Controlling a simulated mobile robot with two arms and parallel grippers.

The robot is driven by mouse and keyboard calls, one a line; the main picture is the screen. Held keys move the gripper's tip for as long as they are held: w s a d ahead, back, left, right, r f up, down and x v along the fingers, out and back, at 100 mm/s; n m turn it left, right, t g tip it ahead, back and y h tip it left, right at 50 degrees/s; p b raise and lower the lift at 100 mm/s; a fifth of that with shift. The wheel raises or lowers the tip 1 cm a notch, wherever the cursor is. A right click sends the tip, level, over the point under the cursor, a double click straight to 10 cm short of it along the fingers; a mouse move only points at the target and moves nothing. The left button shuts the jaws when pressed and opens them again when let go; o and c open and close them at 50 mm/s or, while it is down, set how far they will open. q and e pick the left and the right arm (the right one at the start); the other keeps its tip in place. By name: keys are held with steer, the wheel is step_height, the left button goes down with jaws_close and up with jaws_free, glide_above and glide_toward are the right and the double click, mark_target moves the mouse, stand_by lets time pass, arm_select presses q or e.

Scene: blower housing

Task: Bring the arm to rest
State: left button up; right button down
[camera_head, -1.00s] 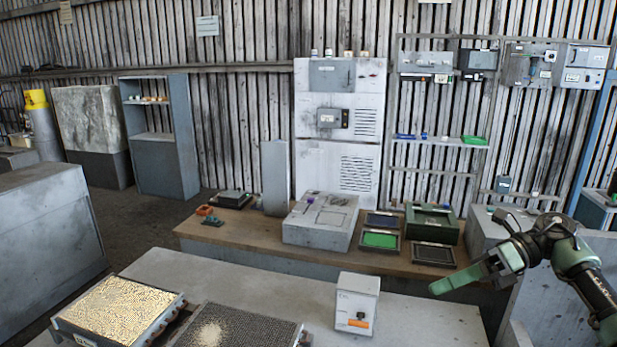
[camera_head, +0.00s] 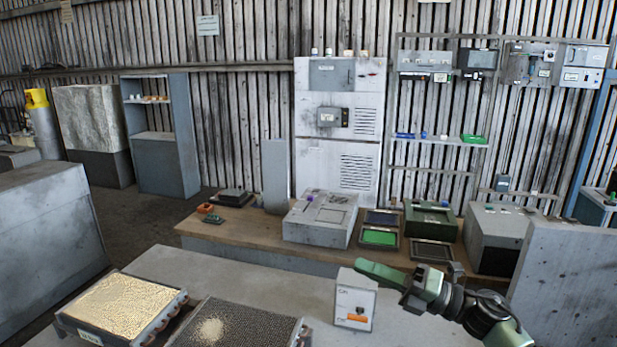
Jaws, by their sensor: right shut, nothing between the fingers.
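My right arm comes in from the lower right of the head view. Its green gripper (camera_head: 366,268) points left and is shut and empty. The fingertips appear over the top edge of a small white box (camera_head: 354,303) with an orange mark on its front. I cannot tell whether the gripper touches the box or only passes in front of it. The box stands upright on the grey near table (camera_head: 235,275). My left arm and gripper are not in view.
Two trays, one with a pale grainy surface (camera_head: 122,303) and one dark (camera_head: 225,328), lie at the table's near left. A wooden bench (camera_head: 245,228) behind holds a grey housing (camera_head: 320,222), a green case (camera_head: 430,219) and flat panels. The near table's middle is clear.

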steer(key=s+d+f+m+t+h, duration=0.4)
steer(key=f+m+h, duration=0.5)
steer(key=m, duration=0.6)
steer(key=s+d+f+m+t+h, duration=0.3)
steer(key=s+d+f+m+h, duration=0.15)
steer(key=f+m+h, duration=0.75)
steer(key=s+f+m+g+y, duration=0.1)
steer(key=s+f+m+g, duration=0.25)
steer(key=s, duration=0.55)
steer(key=s+f+m+g, duration=0.2)
steer(key=s+f+g, duration=0.15)
steer(key=s, duration=0.45)
steer(key=s+f+m+g+y, duration=0.1)
steer(key=s+f+m+g, duration=0.2)
steer(key=s, duration=0.6)
steer(key=s+f+g+b, duration=0.25)
steer(key=f+b, duration=0.95)
steer(key=f, duration=2.7)
steer(key=s+d+f+g+b, duration=0.1)
steer(key=s+d+f+b, duration=0.2)
steer(key=s+f+b, duration=0.5)
steer(key=s+f, duration=0.9)
steer(key=f, duration=0.5)
steer(key=shift+f+n, duration=0.35)
